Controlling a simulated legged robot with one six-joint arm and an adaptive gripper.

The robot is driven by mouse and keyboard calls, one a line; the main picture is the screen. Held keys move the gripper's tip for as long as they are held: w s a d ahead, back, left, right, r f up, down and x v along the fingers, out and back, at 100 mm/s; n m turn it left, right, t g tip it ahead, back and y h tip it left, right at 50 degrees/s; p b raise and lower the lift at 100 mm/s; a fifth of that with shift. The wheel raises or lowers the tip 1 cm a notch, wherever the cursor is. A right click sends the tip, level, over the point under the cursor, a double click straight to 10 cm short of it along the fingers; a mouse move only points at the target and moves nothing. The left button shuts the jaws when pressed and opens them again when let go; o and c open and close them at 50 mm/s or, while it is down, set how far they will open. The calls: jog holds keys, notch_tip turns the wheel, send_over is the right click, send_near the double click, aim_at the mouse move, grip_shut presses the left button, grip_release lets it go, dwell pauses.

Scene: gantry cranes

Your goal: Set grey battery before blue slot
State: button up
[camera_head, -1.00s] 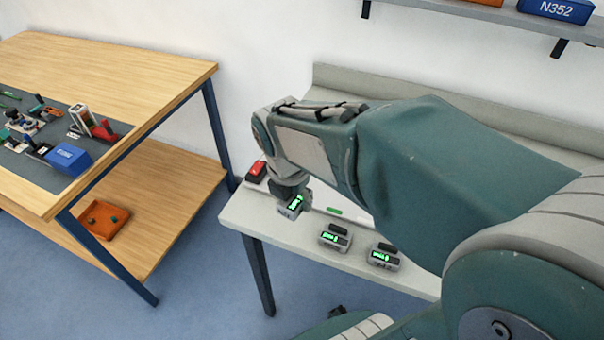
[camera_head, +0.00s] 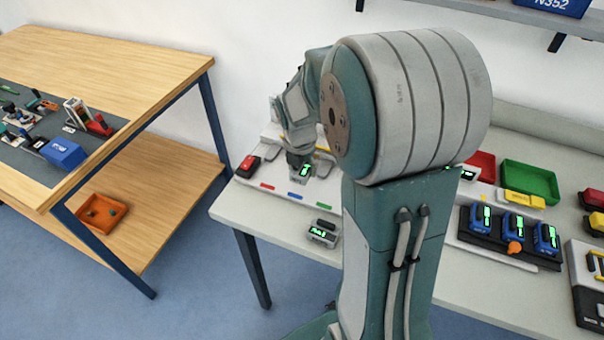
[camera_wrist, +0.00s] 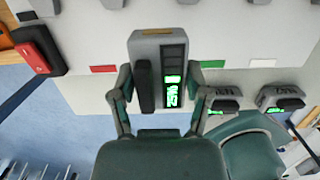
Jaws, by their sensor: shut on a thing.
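My gripper (camera_head: 299,158) is shut on a grey battery (camera_head: 306,170) with a lit green display. In the wrist view the battery (camera_wrist: 158,42) sits between both fingers of the gripper (camera_wrist: 160,78), a dark bar beside its display. In the head view it is just behind the blue slot mark (camera_head: 294,195) on the pale bench. I cannot tell whether it touches the surface. In the wrist view it lies between the red mark (camera_wrist: 103,69) and green mark (camera_wrist: 215,64); the blue mark is hidden there.
Another grey battery (camera_head: 322,234) stands near the bench's front edge; two show in the wrist view (camera_wrist: 222,102) (camera_wrist: 282,99). A red switch (camera_head: 248,166) is at the left. Blue batteries (camera_head: 514,226) and a green tray (camera_head: 529,181) are at the right. My arm hides the bench's middle.

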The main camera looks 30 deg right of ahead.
aim_at(301, 176)
jog(key=shift+w+d+f, duration=0.3)
jog(key=shift+w+f, duration=0.05)
jog(key=shift+f, duration=0.2)
jog(key=shift+w+f, duration=0.3)
jog(key=shift+f, duration=0.1)
jog(key=f, duration=0.3)
jog(key=shift+w+a+f, duration=0.1)
jog(key=shift+a, duration=0.1)
jog(key=shift+d, duration=0.2)
jog(key=o, duration=1.3)
jog(key=shift+f, duration=0.1)
jog(key=shift+a, duration=0.1)
